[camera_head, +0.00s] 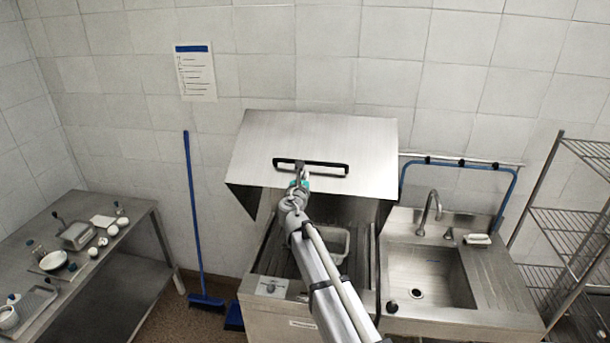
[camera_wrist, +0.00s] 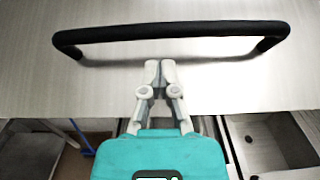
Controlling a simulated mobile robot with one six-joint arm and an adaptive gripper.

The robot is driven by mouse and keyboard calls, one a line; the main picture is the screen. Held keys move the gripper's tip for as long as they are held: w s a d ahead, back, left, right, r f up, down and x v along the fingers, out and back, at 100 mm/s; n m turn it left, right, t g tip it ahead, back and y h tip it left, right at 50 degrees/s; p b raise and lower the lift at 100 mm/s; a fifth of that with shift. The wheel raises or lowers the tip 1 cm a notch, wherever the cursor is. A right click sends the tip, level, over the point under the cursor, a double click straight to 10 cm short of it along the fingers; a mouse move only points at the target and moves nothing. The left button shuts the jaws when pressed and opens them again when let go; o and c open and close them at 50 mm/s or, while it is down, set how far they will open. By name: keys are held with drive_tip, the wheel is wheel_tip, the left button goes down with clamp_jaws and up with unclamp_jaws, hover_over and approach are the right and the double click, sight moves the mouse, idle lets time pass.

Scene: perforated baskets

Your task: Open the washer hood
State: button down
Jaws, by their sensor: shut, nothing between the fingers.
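The washer hood (camera_head: 330,135) is a sheet-metal cover that stands raised and tilted above the washer (camera_head: 262,272), with the opening below it visible. Its black bar handle (camera_head: 335,164) runs across the lower front of the hood; it also shows in the wrist view (camera_wrist: 180,31). My gripper (camera_head: 299,166) is at the left part of the handle in the head view. In the wrist view my gripper (camera_wrist: 160,66) has its fingertips together, with nothing seen between them, just below the handle bar. Whether the fingertips touch the hood, I cannot tell.
A perforated basket (camera_head: 336,243) shows inside the washer. A sink (camera_head: 425,270) with a faucet is at the right, beside a wire shelf (camera_head: 570,215). A steel table (camera_head: 125,240) with dishes stands at the left. A blue broom (camera_head: 193,220) leans on the wall.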

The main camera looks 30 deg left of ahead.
drive_tip(key=s+d+r+p, duration=0.2)
drive_tip(key=s+r+p, duration=0.2)
drive_tip(key=s, duration=0.5)
drive_tip(key=shift+d+r+p, duration=0.3)
drive_tip(key=shift+d+p, duration=0.1)
drive_tip(key=shift+p, duration=0.05)
drive_tip(key=shift+w, duration=0.1)
drive_tip(key=w+d+f+m+g+h+b, duration=0.2)
drive_tip(key=d+f+m+h+b, duration=0.15)
drive_tip(key=d+f+m, duration=0.65)
drive_tip(key=w+d+f+m+g+h+b, duration=0.25)
drive_tip(key=d+f+m+b, duration=0.2)
drive_tip(key=d, duration=0.95)
drive_tip(key=w+d+f+m+g+h+b, duration=0.1)
drive_tip(key=d+f+m+g+h+b, duration=0.3)
drive_tip(key=d+f+m, duration=0.6)
drive_tip(key=s+d+f+m+g+y+b, duration=0.2)
drive_tip(key=s+d+f+m+g+b, duration=0.2)
drive_tip(key=d+f, duration=0.6)
drive_tip(key=s+d+f+m+g+y+b, duration=0.2)
drive_tip(key=s+d+f+m+g+b, duration=0.2)
drive_tip(key=s+d+f+m+b, duration=0.5)
drive_tip(key=s+d+m, duration=0.2)
drive_tip(key=s+d, duration=0.1)
drive_tip(key=s, duration=0.1)
drive_tip(key=shift+s+f+g, duration=0.15)
drive_tip(key=shift+f+g, duration=0.2)
